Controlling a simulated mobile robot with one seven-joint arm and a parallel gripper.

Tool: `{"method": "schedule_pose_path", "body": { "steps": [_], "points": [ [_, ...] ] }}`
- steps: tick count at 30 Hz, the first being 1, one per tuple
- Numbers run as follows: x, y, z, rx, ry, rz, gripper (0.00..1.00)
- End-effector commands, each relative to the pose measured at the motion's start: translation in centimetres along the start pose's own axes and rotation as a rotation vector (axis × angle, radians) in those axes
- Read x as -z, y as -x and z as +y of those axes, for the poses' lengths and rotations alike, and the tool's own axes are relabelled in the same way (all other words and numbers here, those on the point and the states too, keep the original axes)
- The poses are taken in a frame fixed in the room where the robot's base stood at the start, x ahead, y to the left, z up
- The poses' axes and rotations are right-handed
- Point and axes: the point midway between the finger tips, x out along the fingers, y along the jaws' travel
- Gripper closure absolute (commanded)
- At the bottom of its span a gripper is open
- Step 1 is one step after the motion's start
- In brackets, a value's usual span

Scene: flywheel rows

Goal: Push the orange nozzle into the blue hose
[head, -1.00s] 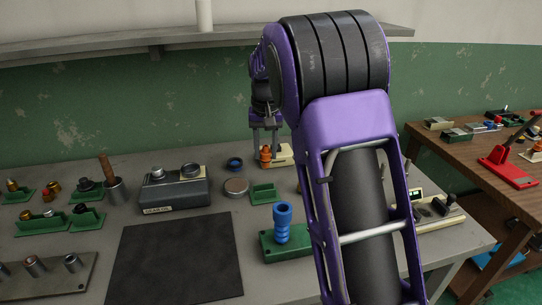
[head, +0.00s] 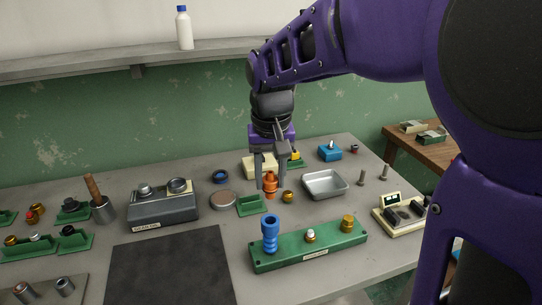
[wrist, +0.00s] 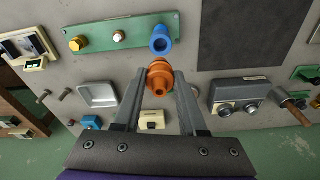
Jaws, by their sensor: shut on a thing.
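The orange nozzle (head: 270,183) is held between the fingers of my gripper (head: 270,172), which is shut on it. In the wrist view the nozzle (wrist: 159,78) sits between the two fingertips. The blue hose (head: 270,232) stands upright at the left end of a green base plate (head: 300,251). The nozzle is above and behind the hose in the head view, apart from it. In the wrist view the blue hose (wrist: 161,42) is just beyond the nozzle, its open mouth showing.
The green plate also carries a small silver fitting (head: 310,235) and a brass fitting (head: 348,223). A metal tray (head: 325,184), a green holder (head: 251,205) and a grey device (head: 163,203) stand nearby. A dark mat (head: 172,268) lies bare at the front left.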

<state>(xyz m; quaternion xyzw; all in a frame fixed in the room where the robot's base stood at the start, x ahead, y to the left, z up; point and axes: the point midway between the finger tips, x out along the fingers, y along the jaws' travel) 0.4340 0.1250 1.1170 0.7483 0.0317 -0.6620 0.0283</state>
Motion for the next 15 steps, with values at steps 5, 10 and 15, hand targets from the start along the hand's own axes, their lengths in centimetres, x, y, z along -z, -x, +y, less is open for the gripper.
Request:
{"method": "schedule_pose_path", "body": {
  "steps": [5, 10, 15],
  "points": [
    [0.0, 0.0, 0.0, 0.0, -0.001, 0.0, 1.0],
    [0.0, -0.1, 0.0, 0.0, -0.001, -0.001, 1.0],
    [-0.1, -1.2, 0.0, 0.0, -0.001, -0.001, 1.0]
  ]
}}
